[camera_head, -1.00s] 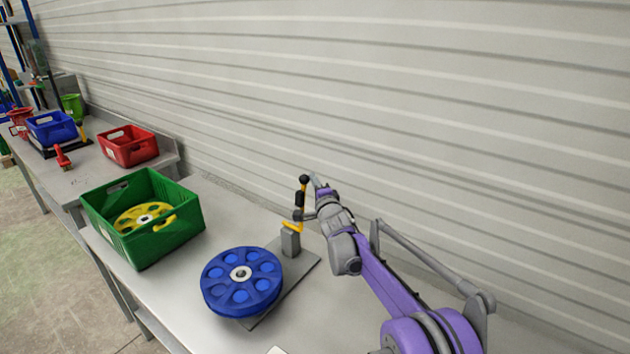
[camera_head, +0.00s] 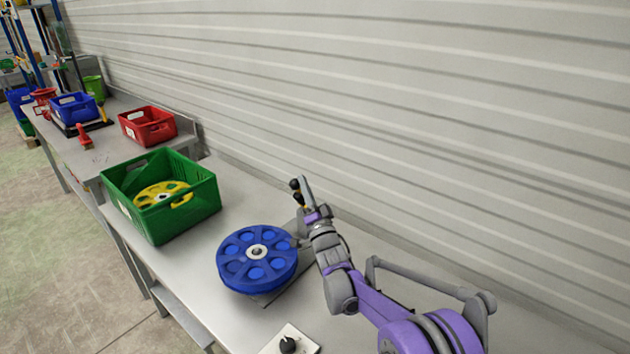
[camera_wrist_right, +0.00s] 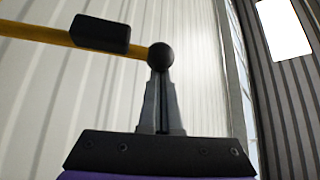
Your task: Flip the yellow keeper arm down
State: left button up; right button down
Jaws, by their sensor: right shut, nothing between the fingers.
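The yellow keeper arm (camera_head: 299,201) with its black grip and ball end is mostly hidden behind my right gripper in the head view. In the right wrist view the yellow bar (camera_wrist_right: 30,31) comes in from the upper left, with a black block on it and a black ball (camera_wrist_right: 161,57) at its end. My right gripper (camera_head: 304,182) is shut and empty. In the wrist view its fingertips (camera_wrist_right: 161,75) are just below the ball; I cannot tell whether they touch it. The blue spoked wheel (camera_head: 257,259) lies flat beside the stand. My left gripper is out of view.
A green crate (camera_head: 160,215) holding a yellow wheel (camera_head: 163,195) stands left on the bench. A white plate with a black knob (camera_head: 288,345) sits at the front. Red (camera_head: 148,127) and blue (camera_head: 75,109) bins are farther back. The corrugated wall is close behind the bench.

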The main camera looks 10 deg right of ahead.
jog(key=s+a+f+n+y+b, duration=0.3)
jog(key=a+f+n+y, duration=0.1)
jog(key=n, duration=0.2)
jog(key=shift+t, duration=0.3)
jog(key=shift+f+b, duration=0.1)
jog(key=shift+b, duration=0.2)
jog(key=b+v, duration=0.1)
jog(key=v, duration=0.9)
jog(key=shift+s+d+f+b, duration=0.2)
jog(key=shift+d+f+b, duration=0.05)
jog(key=shift+b, duration=0.1)
jog(key=shift+r, duration=0.1)
